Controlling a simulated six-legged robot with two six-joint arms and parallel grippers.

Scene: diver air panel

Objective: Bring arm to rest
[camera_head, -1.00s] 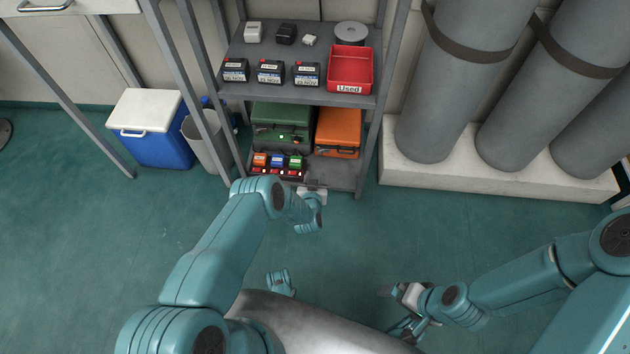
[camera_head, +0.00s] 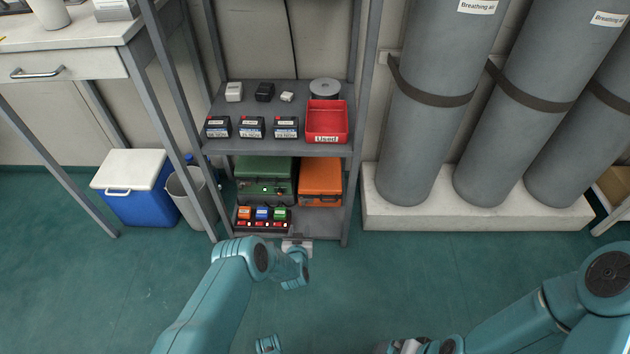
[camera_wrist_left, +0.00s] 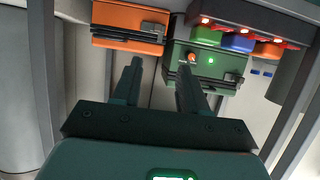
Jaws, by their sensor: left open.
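My left gripper (camera_head: 297,243) is in front of the shelf's lower right part, near the bottom edge, at the end of my left arm. In the left wrist view its two fingers (camera_wrist_left: 159,72) are spread apart with nothing between them. They point toward the green case and the orange case, and I cannot tell how close they are. My right arm comes in from the lower right. Its gripper end (camera_head: 412,346) is cut off by the bottom edge, so its jaws cannot be judged.
The grey shelf (camera_head: 280,147) holds a green case (camera_head: 264,178), an orange case (camera_head: 320,180), a charger with colored batteries (camera_head: 262,222), several black batteries and a red bin (camera_head: 327,118). A blue cooler (camera_head: 138,205) and large cylinders (camera_head: 420,120) flank it. The front floor is clear.

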